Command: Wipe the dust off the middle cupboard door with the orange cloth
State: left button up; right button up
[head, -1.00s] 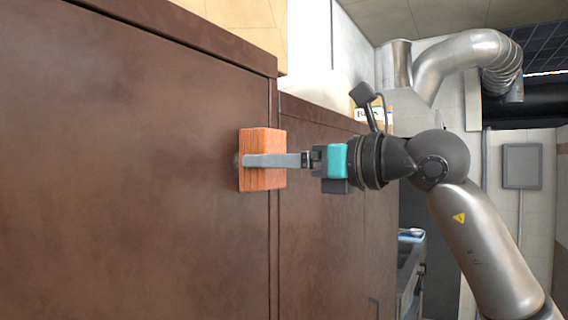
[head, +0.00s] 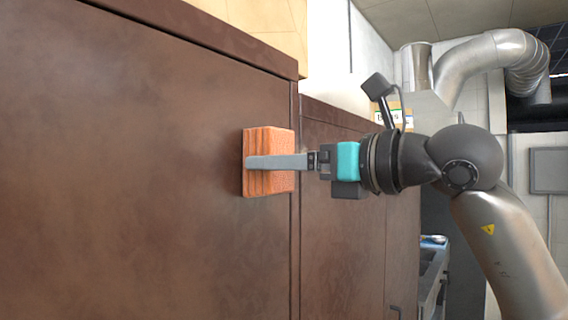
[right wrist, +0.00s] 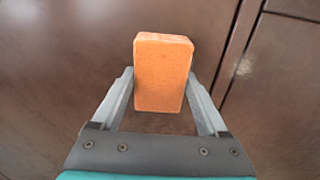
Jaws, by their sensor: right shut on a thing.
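The orange cloth (head: 282,143) is a folded, block-shaped pad with layered edges. My right gripper (head: 262,163) is shut on it, one finger lying across its side in the head view. In the right wrist view the cloth (right wrist: 163,72) sits between both fingers of the right gripper (right wrist: 164,92). The cloth is at the face of a large brown cupboard door (head: 130,160), close to its right edge; I cannot tell if it touches. Faint, pale, cloudy patches show on this door. The left gripper is not in view.
A dark vertical gap separates this door from another brown door (head: 340,210) on the right. Pale boxes (head: 262,25) stand above the cupboard. A counter (head: 432,268) and a silver duct (head: 490,58) are further back at the right.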

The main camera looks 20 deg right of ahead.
jog(key=shift+b+v, duration=1.1)
jog(key=shift+v, duration=1.8)
jog(key=b+v, duration=0.1)
jog(key=v, duration=0.2)
jog(key=p+x, duration=0.2)
jog(key=x, duration=0.5)
jog(key=shift+p+x, duration=0.55)
jog(key=shift+x, duration=0.4)
